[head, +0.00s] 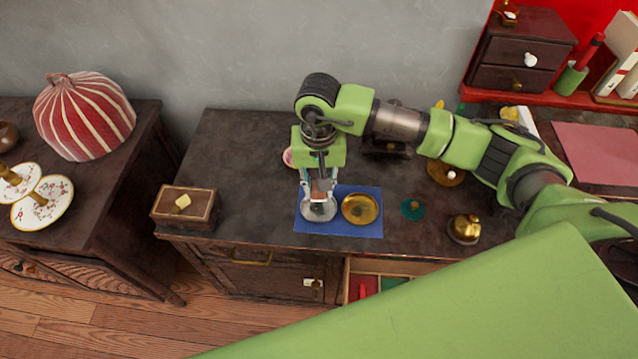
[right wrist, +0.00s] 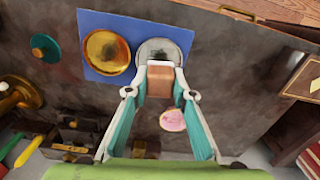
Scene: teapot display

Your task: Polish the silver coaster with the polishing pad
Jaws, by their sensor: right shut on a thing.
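The silver coaster (head: 318,213) lies on the left part of a blue mat (head: 345,229). It also shows in the right wrist view (right wrist: 158,46), partly covered. My right gripper (head: 321,193) is shut on the polishing pad (right wrist: 159,82), a brownish-pink block. The gripper points down, with the pad over the coaster's back part. I cannot tell whether pad and coaster touch. A gold coaster (head: 361,208) with a dark patch lies beside the silver one on the mat. My left gripper is not in view.
A teal disc (head: 412,209) and a brass bell-like piece (head: 464,229) stand right of the mat. A wooden box (head: 184,207) sits at the table's left edge. A pink round item (right wrist: 172,120) lies behind the gripper. An open drawer (head: 385,281) juts out in front.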

